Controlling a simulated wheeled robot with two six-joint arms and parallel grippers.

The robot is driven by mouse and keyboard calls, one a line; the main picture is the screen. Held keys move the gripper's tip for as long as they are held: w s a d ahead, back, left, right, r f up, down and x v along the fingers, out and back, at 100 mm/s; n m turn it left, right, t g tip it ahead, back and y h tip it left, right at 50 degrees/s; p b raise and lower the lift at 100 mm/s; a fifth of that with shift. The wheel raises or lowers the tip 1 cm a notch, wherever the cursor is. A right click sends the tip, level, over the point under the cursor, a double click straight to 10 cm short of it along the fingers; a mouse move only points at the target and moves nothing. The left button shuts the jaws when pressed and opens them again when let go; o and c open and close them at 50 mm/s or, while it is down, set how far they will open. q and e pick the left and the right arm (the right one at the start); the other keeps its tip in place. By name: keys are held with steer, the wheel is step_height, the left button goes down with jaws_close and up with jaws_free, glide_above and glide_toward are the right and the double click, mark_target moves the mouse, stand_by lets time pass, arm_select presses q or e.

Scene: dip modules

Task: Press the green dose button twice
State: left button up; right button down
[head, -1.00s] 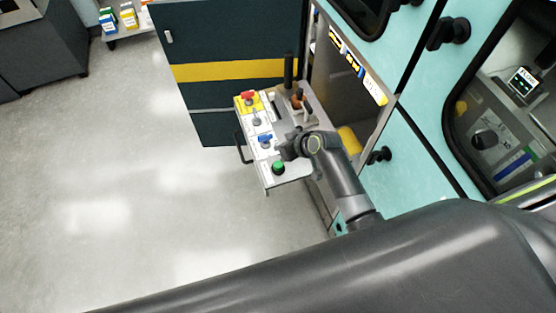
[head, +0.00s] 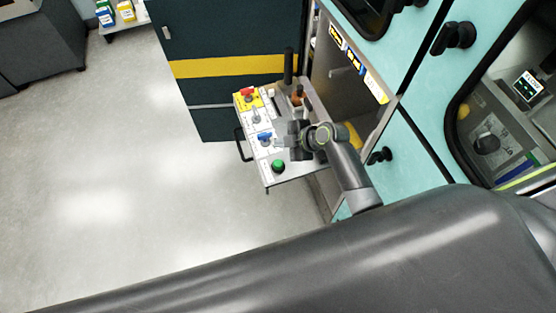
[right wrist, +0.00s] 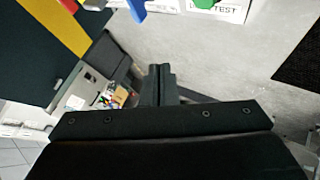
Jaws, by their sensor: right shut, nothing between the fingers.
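The green dose button (head: 277,165) is a round domed button at the near end of the white control panel (head: 298,175). In the right wrist view the green button (right wrist: 205,3) is cut off by the top edge, beside a label partly reading "TEST". My right gripper (head: 283,140) is over the panel, between the blue switch and the column side, a little beyond the green button in the head view. In the right wrist view its fingers (right wrist: 160,72) are together, with nothing between them. They appear apart from the button. My left gripper is not in view.
On the panel are a blue switch (head: 265,137), a grey knob (head: 256,116) and a red knob on a yellow plate (head: 248,94). A black handle (head: 242,145) lines its left side. Teal cabinet doors (head: 412,150) stand right. Open floor (head: 110,190) lies left.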

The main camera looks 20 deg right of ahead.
stand_by(0.4)
steer(key=b, duration=0.7)
glide_above(276, 161)
steer(key=s+d, duration=0.1)
steer(key=f, duration=0.7)
steer(key=shift+s+d+f, duration=0.2)
steer(key=shift+f, duration=0.7)
steer(key=shift+f+b, duration=0.1)
steer(key=shift+b, duration=0.25)
steer(key=shift+f+b, duration=0.3)
steer(key=shift+f+b, duration=0.65)
stand_by(0.8)
steer(key=shift+r, duration=0.1)
steer(key=shift+r+p, duration=0.9)
steer(key=shift+r, duration=0.1)
